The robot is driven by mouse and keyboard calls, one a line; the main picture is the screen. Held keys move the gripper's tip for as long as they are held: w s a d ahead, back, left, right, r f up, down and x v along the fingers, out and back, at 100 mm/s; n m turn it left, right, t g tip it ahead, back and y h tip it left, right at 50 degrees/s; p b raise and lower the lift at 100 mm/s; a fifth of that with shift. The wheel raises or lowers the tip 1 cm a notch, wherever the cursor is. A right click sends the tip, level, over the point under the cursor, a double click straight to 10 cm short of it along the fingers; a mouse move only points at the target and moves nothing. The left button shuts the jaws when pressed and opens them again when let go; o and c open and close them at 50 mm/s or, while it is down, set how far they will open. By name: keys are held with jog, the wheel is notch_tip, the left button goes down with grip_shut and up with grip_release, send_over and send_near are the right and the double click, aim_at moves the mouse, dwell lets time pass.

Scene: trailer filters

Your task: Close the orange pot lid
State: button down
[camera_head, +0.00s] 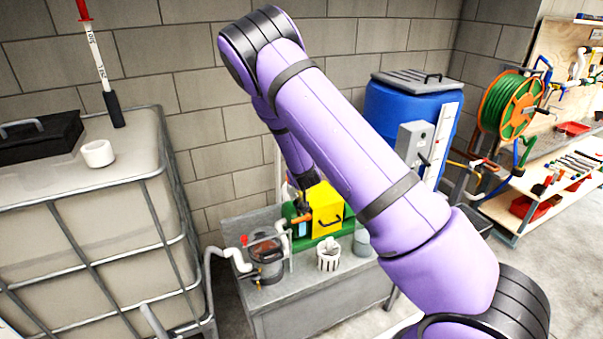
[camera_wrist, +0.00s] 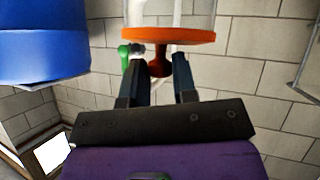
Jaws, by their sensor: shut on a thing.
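The orange lid (camera_wrist: 168,36) is a round disc with a short orange knob (camera_wrist: 160,64), seen in the wrist view. My gripper (camera_wrist: 159,66) has its two dark fingers on either side of the knob and is shut on it. A clear cylindrical pot (camera_wrist: 170,12) shows directly past the lid, on the side away from my fingers. I cannot tell whether the lid is fully seated on it. In the head view my gripper (camera_head: 304,206) is above the grey bench, beside the yellow box, and I cannot clearly make out the lid there.
The grey bench (camera_head: 320,318) holds a yellow box (camera_head: 325,207), a white basket (camera_head: 328,255) and a dark filter housing (camera_head: 267,255) with pipes. A caged tank (camera_head: 100,240) stands left. A blue barrel (camera_head: 385,112) stands behind my arm, with a hose reel (camera_head: 510,105) at right.

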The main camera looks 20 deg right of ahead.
jog(key=shift+s+a+f, duration=0.15)
jog(key=shift+s+f, duration=0.3)
jog(key=shift+f, duration=0.2)
jog(key=c, duration=0.9)
grip_release()
jog(key=shift+c, duration=0.2)
jog(key=shift+a, duration=0.1)
jog(key=r+v, duration=0.1)
jog(key=v, duration=0.9)
jog(key=shift+d+r, duration=0.25)
jog(key=shift+r, duration=0.05)
